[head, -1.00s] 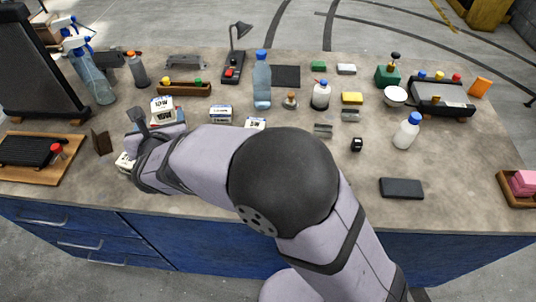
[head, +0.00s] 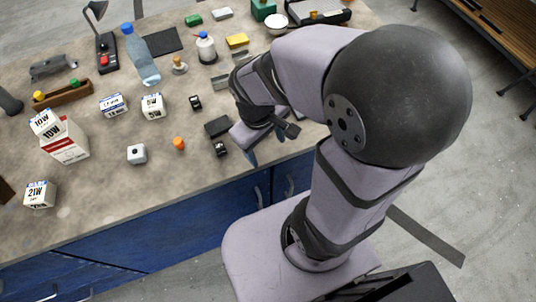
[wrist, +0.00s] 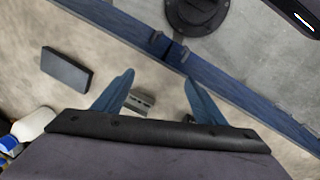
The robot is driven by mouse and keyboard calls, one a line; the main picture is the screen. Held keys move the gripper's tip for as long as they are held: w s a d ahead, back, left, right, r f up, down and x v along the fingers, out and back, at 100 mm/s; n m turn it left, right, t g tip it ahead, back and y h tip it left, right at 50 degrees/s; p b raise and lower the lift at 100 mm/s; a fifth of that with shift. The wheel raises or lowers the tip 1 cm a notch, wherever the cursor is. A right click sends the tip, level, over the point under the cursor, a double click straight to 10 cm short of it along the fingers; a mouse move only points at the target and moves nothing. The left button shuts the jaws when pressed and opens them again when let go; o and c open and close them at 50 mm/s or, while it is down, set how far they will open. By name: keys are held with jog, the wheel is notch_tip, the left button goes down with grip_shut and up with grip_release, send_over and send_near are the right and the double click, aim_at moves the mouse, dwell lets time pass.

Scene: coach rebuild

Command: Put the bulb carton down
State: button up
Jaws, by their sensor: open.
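Several small white bulb cartons stand on the bench in the head view. One marked 21W (head: 40,195) stands alone at the left. A small 10W carton (head: 43,122) sits at a larger red-and-white carton (head: 68,146); whether it rests on it is unclear. Two blue-and-white cartons (head: 113,106) (head: 152,107) stand farther back. My gripper (head: 266,146) is over the bench's front edge, well right of the cartons. In the wrist view my gripper (wrist: 158,94) has its blue fingers spread with nothing held. No carton shows there.
A water bottle (head: 141,55) stands behind. A dark slab (wrist: 66,70) and a grey metal block (wrist: 139,102) show in the wrist view.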

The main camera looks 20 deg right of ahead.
jog(key=s+m, duration=0.1)
jog(key=s+m+y, duration=0.1)
jog(key=s+m, duration=0.1)
jog(key=m, duration=0.1)
jog(key=shift+a+f+y, duration=0.2)
jog(key=shift+a+y, duration=0.1)
jog(key=shift+w, duration=0.1)
dwell(1.8)
